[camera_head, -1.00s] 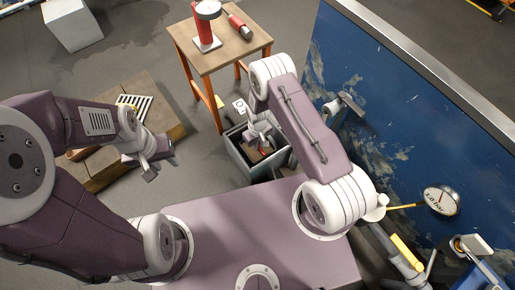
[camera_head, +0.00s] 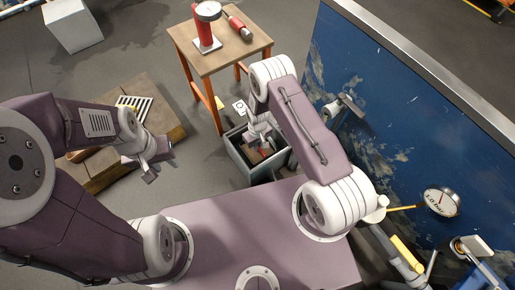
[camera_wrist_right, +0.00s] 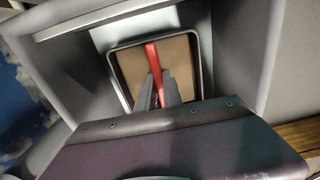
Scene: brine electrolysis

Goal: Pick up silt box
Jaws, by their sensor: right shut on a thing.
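The silt box, a small dark-rimmed box with brown silt and a red bar handle across it, shows in the right wrist view (camera_wrist_right: 190,65). It is inside a grey bin (camera_head: 236,157), and in the head view it is partly hidden by my right arm. My right gripper (camera_wrist_right: 163,80) reaches down into the bin and is shut on the box's red handle (camera_wrist_right: 153,57). My left gripper (camera_head: 152,172) is at the left, above the floor near a wooden pallet, away from the box; its jaw gap is not clear.
A blue stained wall (camera_head: 400,110) with a gauge (camera_head: 441,202) closes off the right. A wooden pallet (camera_head: 100,172) with a grate lies left.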

